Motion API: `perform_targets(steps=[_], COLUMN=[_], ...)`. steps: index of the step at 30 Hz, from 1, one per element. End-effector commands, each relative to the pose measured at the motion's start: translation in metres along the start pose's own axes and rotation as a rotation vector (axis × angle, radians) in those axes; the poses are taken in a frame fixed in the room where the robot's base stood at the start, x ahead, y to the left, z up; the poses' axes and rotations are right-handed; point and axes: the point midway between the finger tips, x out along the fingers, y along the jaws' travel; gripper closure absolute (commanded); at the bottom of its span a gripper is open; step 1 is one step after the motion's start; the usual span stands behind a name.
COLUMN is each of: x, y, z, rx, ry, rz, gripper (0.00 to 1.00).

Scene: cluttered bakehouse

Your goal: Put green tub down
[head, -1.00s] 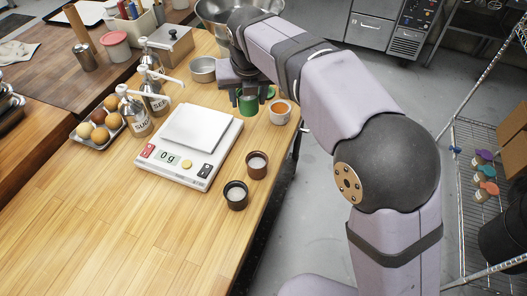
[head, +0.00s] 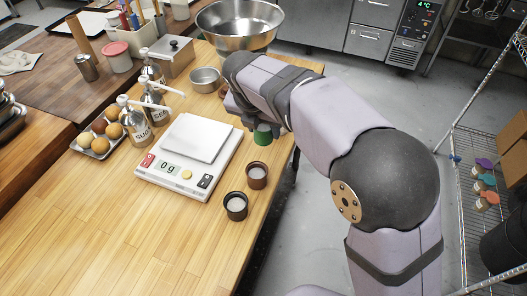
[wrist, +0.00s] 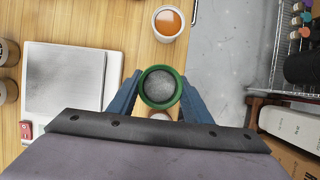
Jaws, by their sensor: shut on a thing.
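The green tub (head: 263,138) is small and round, with a thick green rim and grey-white contents seen from above in the wrist view (wrist: 160,104). My gripper (wrist: 158,92) is shut on it, with one blue finger at each side of the rim. In the head view the tub shows below my wrist, to the right of the scale, near the right edge of the wooden table (head: 120,235). My arm hides part of it. I cannot tell how high its base is above the table.
A white scale (head: 190,157) reads 0 g. Two dark cups (head: 236,206) (head: 257,175) stand near it. A white cup with orange contents (wrist: 167,23) stands close to the tub. A metal bowl (head: 240,18) and a small tin (head: 205,79) are farther back. The front table is clear.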

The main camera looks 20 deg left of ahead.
Motion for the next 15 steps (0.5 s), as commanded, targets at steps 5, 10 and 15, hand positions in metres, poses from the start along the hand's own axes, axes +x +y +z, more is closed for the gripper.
perform_targets(steps=[5, 10, 15], x=[0.026, 0.040, 0.042], y=[-0.001, 0.000, 0.000], z=[-0.011, -0.016, -0.017], rx=[-0.003, -0.001, -0.001], ry=[0.002, 0.000, 0.000], rz=[-0.003, 0.000, 0.000], gripper=[0.83, 0.83, 0.83])
